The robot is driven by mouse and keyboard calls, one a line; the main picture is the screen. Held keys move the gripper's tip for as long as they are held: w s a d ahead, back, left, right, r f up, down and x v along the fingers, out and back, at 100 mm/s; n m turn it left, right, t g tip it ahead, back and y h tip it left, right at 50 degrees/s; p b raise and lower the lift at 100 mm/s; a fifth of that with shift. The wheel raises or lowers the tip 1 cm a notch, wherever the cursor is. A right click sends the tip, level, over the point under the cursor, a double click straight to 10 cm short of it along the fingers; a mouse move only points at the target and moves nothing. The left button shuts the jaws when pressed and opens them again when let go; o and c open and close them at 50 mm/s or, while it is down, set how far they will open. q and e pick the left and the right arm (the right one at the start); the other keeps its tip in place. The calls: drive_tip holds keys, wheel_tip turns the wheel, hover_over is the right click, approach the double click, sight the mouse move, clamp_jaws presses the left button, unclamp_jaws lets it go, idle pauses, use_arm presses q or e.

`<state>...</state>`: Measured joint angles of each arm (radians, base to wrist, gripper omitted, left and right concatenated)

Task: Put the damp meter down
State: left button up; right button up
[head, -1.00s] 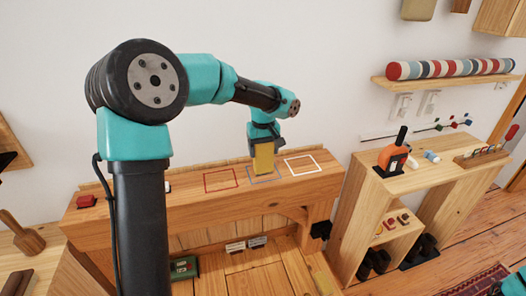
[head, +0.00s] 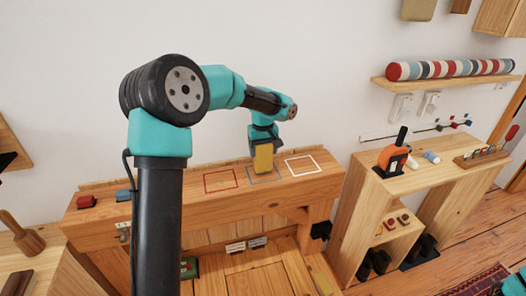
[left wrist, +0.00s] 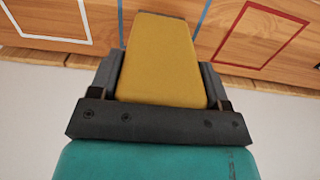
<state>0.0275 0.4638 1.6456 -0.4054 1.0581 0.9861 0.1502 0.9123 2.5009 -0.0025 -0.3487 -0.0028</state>
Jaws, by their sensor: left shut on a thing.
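The damp meter, a yellow block with a dark end, shows in the head view (head: 263,161) and the left wrist view (left wrist: 163,60). My left gripper (head: 263,147) is shut on it, its dark fingers on either side in the left wrist view (left wrist: 160,85). The meter is over the blue outline (head: 278,178) on the wooden bench (head: 190,212), between the red outline (head: 221,181) and the white outline (head: 302,165). Its lower end seems at the bench top; I cannot tell whether it touches.
A red block (head: 86,201) and a blue block (head: 123,195) sit at the bench's left end. A wooden shelf unit (head: 385,190) stands to the right, with an orange tool (head: 392,158) on top. The red and white outlines are empty.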

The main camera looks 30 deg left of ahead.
use_arm(q)
drive_tip(key=shift+f, duration=0.2)
drive_tip(key=shift+f, duration=0.1)
drive_tip(key=o, duration=1.1)
wheel_tip(320, 180, up, 12)
drive_tip(key=shift+r, duration=0.1)
idle(0.6)
